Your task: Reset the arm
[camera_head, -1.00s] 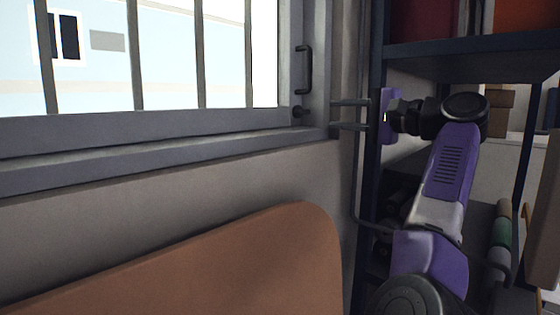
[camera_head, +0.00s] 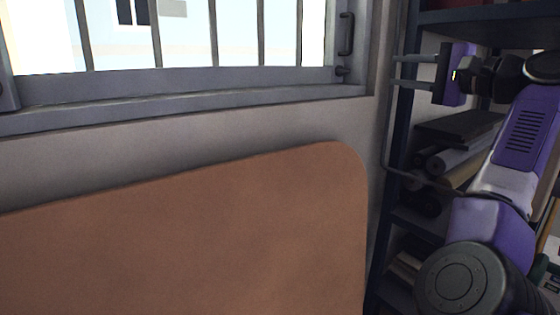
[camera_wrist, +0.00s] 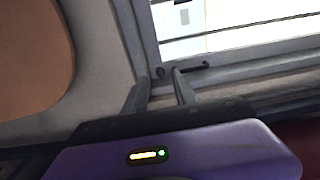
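My arm is purple, white and black and is raised at the right of the head view. My gripper (camera_head: 396,70) points left at its end, its two thin grey fingers parallel and apart with nothing between them. It is in front of the wall strip and shelf post, right of the window. The wrist view shows the same gripper (camera_wrist: 160,76) with the fingers apart and empty, the window frame's lower corner behind them. I cannot tell how far the fingertips are from the wall.
A barred window (camera_head: 200,85) with a dark handle (camera_head: 345,35) spans the upper left. A brown rounded board (camera_head: 200,235) fills the lower left. A dark blue shelf rack (camera_head: 398,150) with rolled items (camera_head: 455,160) stands behind my arm at the right.

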